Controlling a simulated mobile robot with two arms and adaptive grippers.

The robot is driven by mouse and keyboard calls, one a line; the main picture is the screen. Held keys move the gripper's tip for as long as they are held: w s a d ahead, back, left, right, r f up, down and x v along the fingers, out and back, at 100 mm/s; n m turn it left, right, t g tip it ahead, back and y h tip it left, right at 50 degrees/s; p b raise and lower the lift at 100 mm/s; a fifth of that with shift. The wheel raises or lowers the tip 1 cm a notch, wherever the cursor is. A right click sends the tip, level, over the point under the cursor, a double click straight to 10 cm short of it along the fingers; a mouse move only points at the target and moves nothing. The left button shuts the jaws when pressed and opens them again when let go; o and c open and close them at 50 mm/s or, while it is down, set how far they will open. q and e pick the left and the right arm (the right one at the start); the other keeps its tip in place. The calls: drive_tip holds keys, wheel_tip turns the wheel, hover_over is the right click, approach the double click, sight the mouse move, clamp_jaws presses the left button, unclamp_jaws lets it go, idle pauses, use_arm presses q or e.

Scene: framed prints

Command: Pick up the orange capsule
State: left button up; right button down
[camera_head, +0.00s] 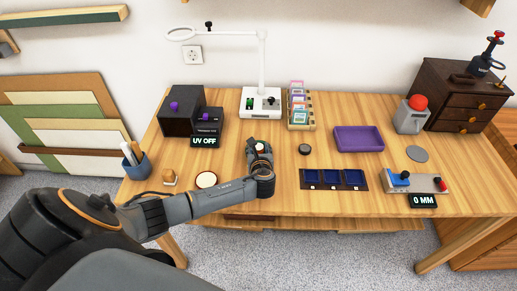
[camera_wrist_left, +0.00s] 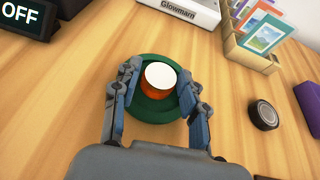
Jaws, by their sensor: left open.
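The orange capsule (camera_wrist_left: 158,80) has a white top and orange sides. It stands upright on a round green dish (camera_wrist_left: 150,110) in the left wrist view. My left gripper (camera_wrist_left: 160,90) is open, with one finger on each side of the capsule. I cannot tell whether the fingers touch it. In the head view the left gripper (camera_head: 258,150) is over the middle of the table and hides most of the dish and capsule. My right gripper is not in view.
Around it on the wooden table (camera_head: 240,205) are a dark round puck (camera_head: 304,149), a blue-celled tray (camera_head: 333,180), a white disc (camera_head: 206,180), a card rack (camera_head: 300,108) and a white lamp base (camera_head: 260,103). A purple tray (camera_head: 358,139) lies to the right.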

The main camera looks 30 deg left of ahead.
use_arm(q)
drive_tip(key=c, duration=0.8)
drive_tip(key=shift+r, duration=0.1)
